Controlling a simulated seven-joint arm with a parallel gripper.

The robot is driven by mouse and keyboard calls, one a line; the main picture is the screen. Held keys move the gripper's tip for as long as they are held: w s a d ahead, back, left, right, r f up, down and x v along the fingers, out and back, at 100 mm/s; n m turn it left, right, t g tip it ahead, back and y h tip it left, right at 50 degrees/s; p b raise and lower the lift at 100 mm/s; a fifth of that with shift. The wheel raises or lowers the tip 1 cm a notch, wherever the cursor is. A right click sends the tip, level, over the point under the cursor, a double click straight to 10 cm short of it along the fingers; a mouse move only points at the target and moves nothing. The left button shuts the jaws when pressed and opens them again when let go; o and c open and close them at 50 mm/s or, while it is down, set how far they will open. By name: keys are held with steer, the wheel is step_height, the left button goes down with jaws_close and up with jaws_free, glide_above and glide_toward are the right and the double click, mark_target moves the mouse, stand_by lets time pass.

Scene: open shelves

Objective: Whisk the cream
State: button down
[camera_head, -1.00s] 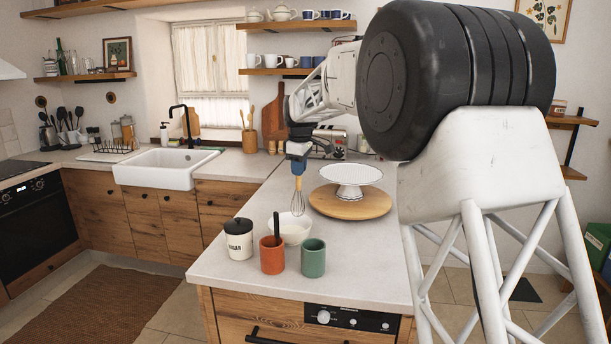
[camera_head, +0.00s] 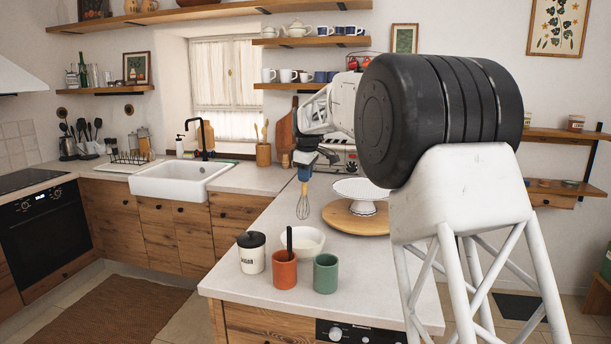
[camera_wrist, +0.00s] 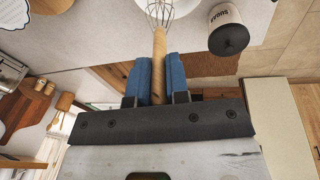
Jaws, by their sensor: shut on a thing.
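My gripper (camera_head: 305,170) is shut on the wooden handle of a wire whisk (camera_head: 303,206), which hangs with its wires down. The wrist view shows the blue fingers (camera_wrist: 155,80) on both sides of the whisk's handle (camera_wrist: 159,52). A white bowl (camera_head: 311,244) stands on the counter, partly behind an orange cup. In the head view the whisk's wires end above and near the bowl's back rim; I cannot tell the exact gap. In the wrist view the wires overlap the white bowl (camera_wrist: 192,6) at the top edge. The cream inside cannot be made out.
A white sugar jar (camera_head: 251,257) with a black lid, an orange cup (camera_head: 284,275) holding a dark utensil and a green cup (camera_head: 326,274) stand in front of the bowl. A white cake stand (camera_head: 361,190) on a round wooden board (camera_head: 345,219) is to the right.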

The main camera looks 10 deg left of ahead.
steer(key=shift+f, duration=0.1)
glide_above(305, 207)
steer(key=s, duration=0.2)
steer(key=shift+w+d+f, duration=0.1)
steer(key=shift+d+f, duration=0.15)
steer(key=shift+f, duration=1)
steer(key=shift+d+f, duration=0.2)
steer(key=shift+f, duration=1)
steer(key=shift+x, duration=3.5)
